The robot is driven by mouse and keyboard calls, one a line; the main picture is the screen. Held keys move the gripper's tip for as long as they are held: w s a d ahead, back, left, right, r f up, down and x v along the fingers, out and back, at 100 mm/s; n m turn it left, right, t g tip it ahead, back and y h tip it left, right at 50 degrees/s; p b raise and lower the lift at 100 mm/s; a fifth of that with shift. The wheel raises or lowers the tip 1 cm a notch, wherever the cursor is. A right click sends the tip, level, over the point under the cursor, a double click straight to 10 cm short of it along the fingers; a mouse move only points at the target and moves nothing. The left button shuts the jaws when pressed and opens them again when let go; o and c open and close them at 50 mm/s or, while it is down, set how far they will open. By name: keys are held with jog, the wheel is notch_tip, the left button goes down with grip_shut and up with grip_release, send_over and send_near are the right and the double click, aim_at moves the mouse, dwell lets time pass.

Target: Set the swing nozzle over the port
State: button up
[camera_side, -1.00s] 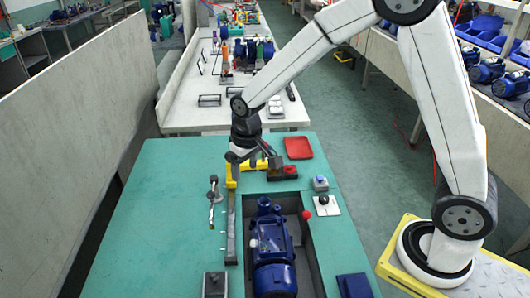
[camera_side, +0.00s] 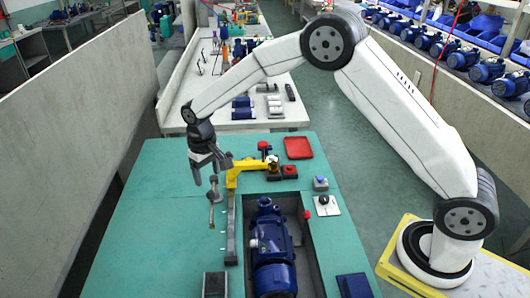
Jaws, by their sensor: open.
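A yellow swing arm (camera_side: 245,165) stands at the far end of a grey rail and reaches right. At its right end is a dark nozzle head (camera_side: 274,166), with a black and red knob (camera_side: 264,147) nearby. The head appears above the left part of a low dark block (camera_side: 281,177); its exact alignment with any port there is hidden. A red round part (camera_side: 290,170) sits on the block's right side. My gripper (camera_side: 206,180) is open and empty, pointing down left of the yellow arm, near the top of a metal lever (camera_side: 213,200).
A blue pump (camera_side: 271,250) lies in a recess in the green table. A red tray (camera_side: 298,148) is at the back right. A white plate with a black knob (camera_side: 324,204) and a small blue-topped block (camera_side: 320,183) stand right. The left tabletop is mostly clear.

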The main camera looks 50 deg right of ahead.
aim_at(211, 192)
jog(key=shift+f, duration=3.75)
grip_shut()
